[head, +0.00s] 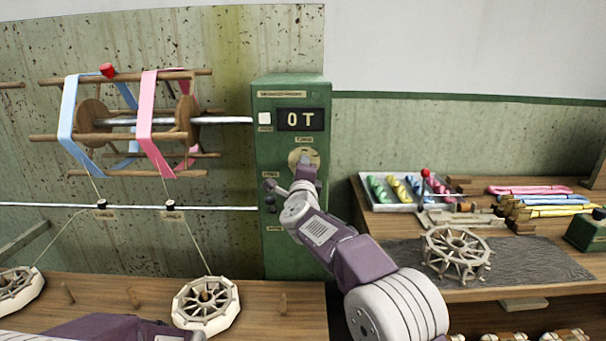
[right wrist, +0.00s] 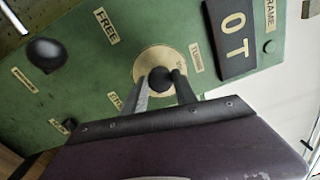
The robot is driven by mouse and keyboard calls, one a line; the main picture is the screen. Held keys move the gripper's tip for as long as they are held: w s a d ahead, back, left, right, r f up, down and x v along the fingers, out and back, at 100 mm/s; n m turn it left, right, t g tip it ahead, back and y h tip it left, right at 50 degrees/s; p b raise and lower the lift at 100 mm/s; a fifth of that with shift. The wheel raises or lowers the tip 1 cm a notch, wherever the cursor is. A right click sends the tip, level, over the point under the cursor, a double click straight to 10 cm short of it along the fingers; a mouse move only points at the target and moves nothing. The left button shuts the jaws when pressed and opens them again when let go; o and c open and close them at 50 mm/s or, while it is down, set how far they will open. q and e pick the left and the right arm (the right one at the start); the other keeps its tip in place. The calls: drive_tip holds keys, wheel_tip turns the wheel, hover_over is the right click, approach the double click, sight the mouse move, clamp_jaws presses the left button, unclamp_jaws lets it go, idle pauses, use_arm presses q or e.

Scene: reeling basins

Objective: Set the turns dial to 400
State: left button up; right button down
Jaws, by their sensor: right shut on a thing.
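The turns dial (right wrist: 146,60) is a round cream-coloured disc with a dark knob (right wrist: 161,78) on the front of the green control box (head: 266,160). In the head view the dial (head: 304,154) sits below the display (head: 301,120), which reads "0T"; it also shows in the right wrist view (right wrist: 235,38). My right gripper (right wrist: 160,88) is shut on the dial's knob, with one finger on each side of it. The dial's marks are mostly hidden or too small to read. My left arm shows at the bottom left of the head view, but its gripper is not visible.
A black knob (right wrist: 47,54) sits beside the dial on the box. To the left are a wooden reel (head: 97,118) with blue and pink bands and a bench with wheel-shaped spools (head: 206,303). The right table holds a tray (head: 393,206) and a wooden wheel (head: 455,254).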

drive_tip(key=shift+m+b, duration=0.3)
drive_tip(key=shift+m, duration=0.7)
drive_tip(key=c, duration=1)
unclamp_jaws()
drive_tip(key=s+b, duration=0.2)
drive_tip(key=s, duration=0.7)
drive_tip(key=shift+f, duration=0.15)
